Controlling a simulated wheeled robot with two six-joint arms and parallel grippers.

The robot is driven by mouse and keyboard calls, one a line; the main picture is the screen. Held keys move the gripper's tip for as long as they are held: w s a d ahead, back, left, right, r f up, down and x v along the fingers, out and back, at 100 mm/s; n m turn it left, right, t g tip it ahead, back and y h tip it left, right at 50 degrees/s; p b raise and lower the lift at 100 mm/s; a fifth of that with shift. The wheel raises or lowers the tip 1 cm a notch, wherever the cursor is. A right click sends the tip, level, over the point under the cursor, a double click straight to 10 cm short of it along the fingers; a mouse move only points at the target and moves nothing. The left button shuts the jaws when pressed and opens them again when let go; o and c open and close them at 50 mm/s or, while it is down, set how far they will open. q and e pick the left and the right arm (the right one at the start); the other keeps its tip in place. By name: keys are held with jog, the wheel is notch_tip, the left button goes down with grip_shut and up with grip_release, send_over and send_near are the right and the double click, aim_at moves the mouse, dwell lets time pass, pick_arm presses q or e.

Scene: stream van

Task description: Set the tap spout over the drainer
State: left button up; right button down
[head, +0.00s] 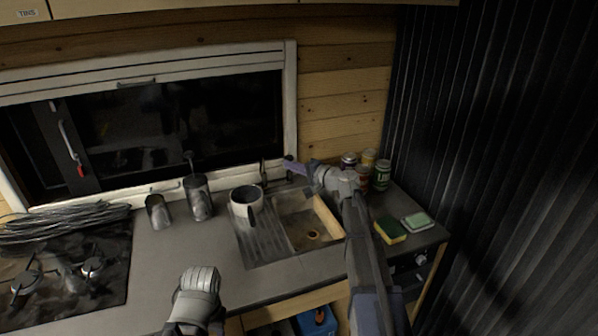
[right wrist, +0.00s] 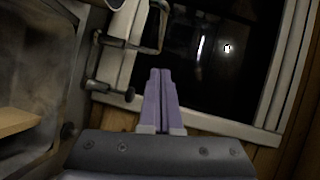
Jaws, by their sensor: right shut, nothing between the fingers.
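The dark tap (head: 264,173) stands behind the sink, against the window-side wall. In the head view its spout is small and dark, and I cannot tell exactly where it points. The ribbed drainer (head: 262,243) lies left of the sink basin (head: 306,228), and a pale mug (head: 246,208) stands on it. My right gripper (head: 292,166) is just right of the tap, its purple fingers shut and empty. The right wrist view shows these fingers (right wrist: 159,95) beside the dark tap fittings (right wrist: 103,88), apart from them in the picture. My left gripper (head: 198,290) is above the front counter; its fingers are unclear.
Two dark metal canisters (head: 197,198) (head: 158,212) stand left of the mug. Several cans (head: 382,176) stand behind the basin's right side. A yellow-green sponge (head: 390,230) and a soap dish (head: 417,222) lie at right. A hob (head: 70,268) and coiled cable (head: 62,222) fill the left.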

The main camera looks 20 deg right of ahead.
aim_at(262, 167)
jog(key=w+a+f+b, duration=0.1)
jog(key=w+a, duration=0.2)
jog(key=a, duration=0.2)
jog(key=shift+w+a+f, duration=0.15)
jog(key=shift+w+a, duration=0.15)
jog(key=shift+w, duration=0.1)
jog(key=shift+s+a+m+t+h, duration=0.1)
jog(key=shift+a+m+t+h, duration=0.3)
jog(key=shift+h, duration=0.2)
jog(key=shift+a, duration=0.1)
jog(key=shift+a+m+t+h, duration=0.5)
jog(key=shift+a+m+h, duration=0.5)
jog(key=shift+h, duration=0.3)
jog(key=shift+a, duration=0.1)
jog(key=shift+w+a, duration=0.25)
jog(key=shift+a, duration=0.25)
jog(key=shift+w+a, duration=0.2)
jog(key=shift+a, duration=0.3)
